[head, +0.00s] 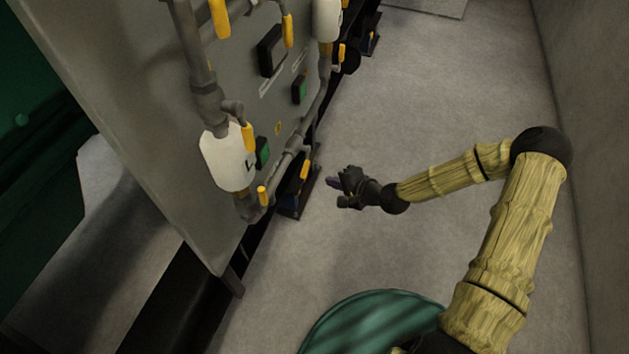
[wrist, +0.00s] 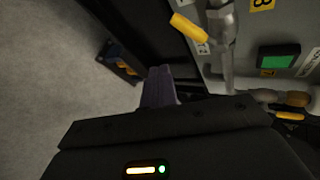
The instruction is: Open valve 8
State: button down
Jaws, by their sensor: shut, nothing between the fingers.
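My gripper (head: 335,184) is shut and empty in the head view, in free air to the right of the grey panel. Its closed fingers (wrist: 159,88) show in the wrist view, apart from any handle. A yellow valve handle (wrist: 188,27) on a grey vertical pipe is up and right of the fingers; a small white tag (wrist: 203,48) is beside it, too small to read. A yellow label reading 8 (wrist: 262,4) is cut off at the top edge. I cannot tell which handle it marks. Several yellow handles, such as the lower one (head: 305,168), show in the head view.
The grey panel (head: 150,120) carries pipes, white canisters (head: 228,160) and green buttons (head: 262,152). A green button (wrist: 279,60) and another yellow handle (wrist: 290,116) are right in the wrist view. A dark pedal-like object (head: 298,195) lies by the panel's base. The floor (head: 420,100) right of the panel is clear.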

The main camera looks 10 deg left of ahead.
aim_at(306, 163)
jog(key=shift+w+d+r+m+y+b, duration=0.15)
jog(key=shift+d+m+b, duration=0.45)
jog(key=shift+m, duration=0.75)
jog(key=shift+s+d+r+m+y+b, duration=0.1)
jog(key=shift+d+m+y+b, duration=0.2)
jog(key=shift+m+b, duration=0.8)
jog(key=shift+w+d+r+m+y+b, duration=0.15)
jog(key=shift+d+m+b, duration=0.35)
jog(key=shift+m, duration=1.15)
jog(key=shift+s, duration=0.1)
jog(key=b+x, duration=0.3)
jog(key=x, duration=0.7)
jog(key=s+r, duration=0.1)
jog(key=s+a+r, duration=0.1)
jog(key=r, duration=0.1)
jog(key=shift+r, duration=0.15)
jog(key=shift+s+a+r, duration=0.1)
jog(key=shift+a, duration=0.1)
